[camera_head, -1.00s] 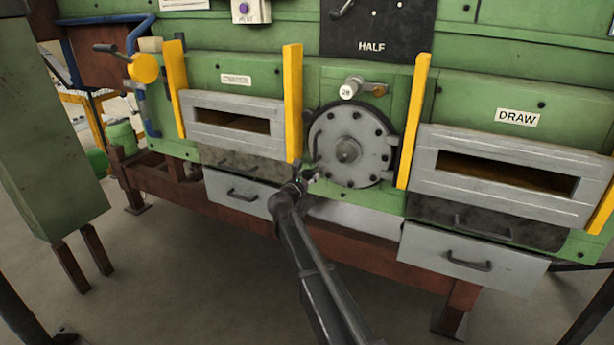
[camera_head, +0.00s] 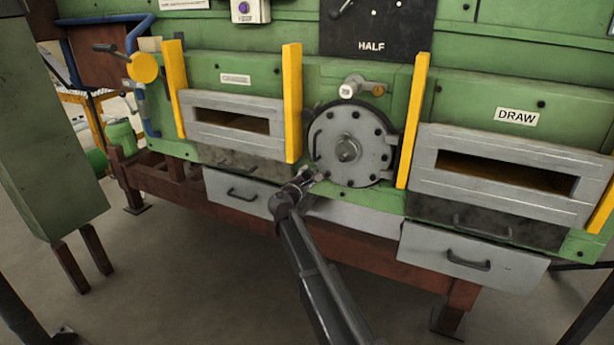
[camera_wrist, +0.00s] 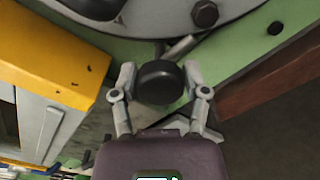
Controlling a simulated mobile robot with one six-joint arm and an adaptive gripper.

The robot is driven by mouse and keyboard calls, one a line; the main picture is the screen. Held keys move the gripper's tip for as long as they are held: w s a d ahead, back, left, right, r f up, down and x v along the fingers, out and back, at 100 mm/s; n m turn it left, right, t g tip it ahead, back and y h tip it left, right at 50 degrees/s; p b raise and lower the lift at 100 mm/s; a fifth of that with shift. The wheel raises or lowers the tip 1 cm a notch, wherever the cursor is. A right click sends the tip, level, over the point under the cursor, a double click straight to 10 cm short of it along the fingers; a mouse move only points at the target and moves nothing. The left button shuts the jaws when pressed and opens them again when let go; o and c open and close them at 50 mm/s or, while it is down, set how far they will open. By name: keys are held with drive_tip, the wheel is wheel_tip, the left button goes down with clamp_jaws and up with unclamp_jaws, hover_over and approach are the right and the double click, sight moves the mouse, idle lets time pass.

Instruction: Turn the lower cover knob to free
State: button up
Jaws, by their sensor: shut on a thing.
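The lower cover knob is a short black cylinder (camera_wrist: 160,82) in the wrist view, on a grey metal stem beside the rim of the round cover. My gripper (camera_wrist: 160,80) has one finger on each side of the knob and is shut on it. In the head view, my gripper (camera_head: 311,175) is at the lower left edge of the grey bolted round cover (camera_head: 350,165). The knob is too small and too covered by my gripper to make out there. The cover's lower rim also shows in the wrist view (camera_wrist: 165,18).
Yellow upright bars (camera_head: 292,105) flank the cover, with another to its right (camera_head: 413,120). Grey drawers (camera_head: 240,188) and a brown beam (camera_head: 400,270) lie below. The floor in front is open.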

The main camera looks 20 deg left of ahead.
drive_tip(key=m, duration=0.4)
drive_tip(key=shift+f+m, duration=0.1)
drive_tip(key=shift+m, duration=0.2)
drive_tip(key=m, duration=0.4)
drive_tip(key=shift+f+m, duration=0.1)
drive_tip(key=shift+m, duration=0.3)
drive_tip(key=o, duration=1.2)
drive_tip(key=shift+c, duration=0.2)
drive_tip(key=shift+s, duration=0.1)
